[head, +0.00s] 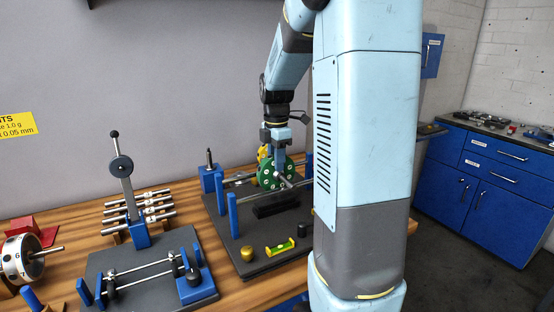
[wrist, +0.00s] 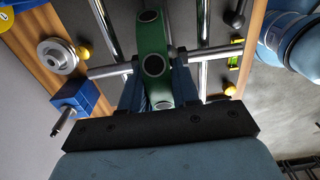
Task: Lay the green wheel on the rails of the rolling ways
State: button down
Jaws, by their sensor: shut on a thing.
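The green wheel (head: 271,174) is upright on its steel shaft over the rolling ways, a dark base (head: 232,262) with blue posts and two rails. My gripper (head: 281,158) is shut on the wheel from above. In the wrist view the green wheel (wrist: 153,45) is between my gripper's fingers (wrist: 157,88), with its shaft (wrist: 108,71) sticking out on both sides. The shaft crosses above the left rail (wrist: 104,22) and the right rail (wrist: 202,25). I cannot tell whether it touches them. My arm hides the right end of the ways.
A yellow-green level (head: 281,246) and a brass knob (head: 247,253) are on the front of the base. A smaller stand (head: 140,275) with rods is to the left, near several shafts (head: 150,205) and a white drum (head: 20,258). A silver pulley (wrist: 60,57) is beside the ways.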

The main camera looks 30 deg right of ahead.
jog(key=shift+f, duration=0.3)
dwell(0.4)
jog(key=c, duration=0.8)
grip_release()
jog(key=shift+f, duration=0.1)
jog(key=shift+r, duration=4.55)
